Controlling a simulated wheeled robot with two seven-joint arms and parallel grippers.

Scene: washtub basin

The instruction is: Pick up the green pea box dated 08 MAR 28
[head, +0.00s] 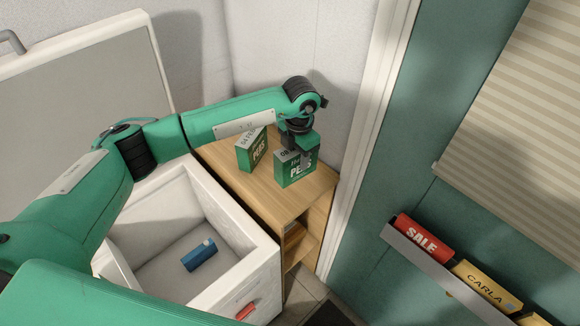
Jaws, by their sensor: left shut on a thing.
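Two green pea boxes are at the wooden cabinet top (235,177). The right green box (289,181), with "PEAS" on its front, has a pale strip on top whose print starts like "08"; the rest is hidden by my gripper. My left gripper (304,156) reaches down from above and is shut on this right box. I cannot tell whether its base touches the wood. The left green box (252,154) stands apart, a little to the left; its pale top strip seems to start with "04". My right gripper is not in view.
A white washtub basin (262,262) stands in front of the cabinet, with a blue object (199,254) lying inside. Walls close in behind the cabinet.

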